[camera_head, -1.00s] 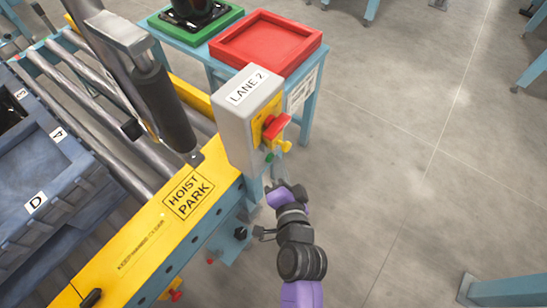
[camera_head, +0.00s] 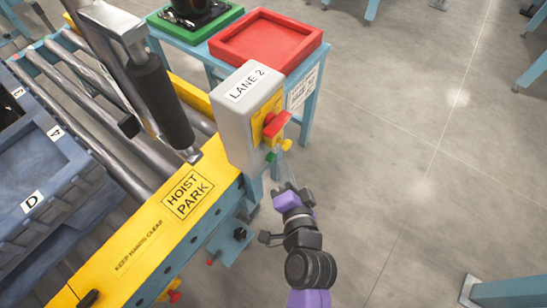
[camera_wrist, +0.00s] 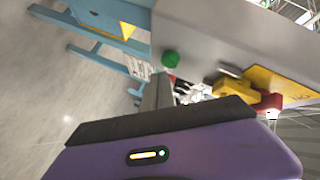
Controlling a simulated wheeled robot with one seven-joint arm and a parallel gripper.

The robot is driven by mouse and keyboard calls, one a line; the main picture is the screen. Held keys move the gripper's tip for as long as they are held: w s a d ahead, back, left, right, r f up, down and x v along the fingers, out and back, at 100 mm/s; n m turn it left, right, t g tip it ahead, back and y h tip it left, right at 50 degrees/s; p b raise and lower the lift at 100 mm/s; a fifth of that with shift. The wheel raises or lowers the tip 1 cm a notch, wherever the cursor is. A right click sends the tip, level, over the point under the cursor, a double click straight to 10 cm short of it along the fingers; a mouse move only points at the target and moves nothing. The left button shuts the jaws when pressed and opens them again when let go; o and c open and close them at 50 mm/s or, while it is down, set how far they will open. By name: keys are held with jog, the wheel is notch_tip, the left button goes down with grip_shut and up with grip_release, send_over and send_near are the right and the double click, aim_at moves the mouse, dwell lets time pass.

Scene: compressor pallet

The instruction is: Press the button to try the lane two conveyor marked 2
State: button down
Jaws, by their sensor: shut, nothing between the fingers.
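A grey control box (camera_head: 238,125) labelled LANE 2 stands at the end of the yellow beam. On its yellow face is a red knob (camera_head: 277,123) with a yellow part (camera_head: 286,145) below it. A small green button (camera_head: 270,157) is low on the box. The green button also shows in the wrist view (camera_wrist: 171,59), with the yellow part (camera_wrist: 235,90) and red knob (camera_wrist: 268,104) to its right. My gripper (camera_head: 285,172) is shut and empty, just below and right of the green button. In the wrist view a gap appears between them; contact is not visible.
A yellow beam (camera_head: 140,245) marked HOIST PARK and a roller conveyor with a blue crate (camera_head: 75,185) lie left. A dark hoist handle (camera_head: 163,110) hangs over the rollers. A red tray (camera_head: 266,42) stands behind the box. The floor on the right is open.

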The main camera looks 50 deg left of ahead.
jog(key=shift+d, duration=0.1)
jog(key=d+b, duration=0.1)
jog(key=d, duration=0.1)
jog(key=w+d+b, duration=0.1)
jog(key=d, duration=0.1)
jog(key=shift+w+d+b, duration=0.1)
jog(key=shift+d+b, duration=0.25)
dwell(0.8)
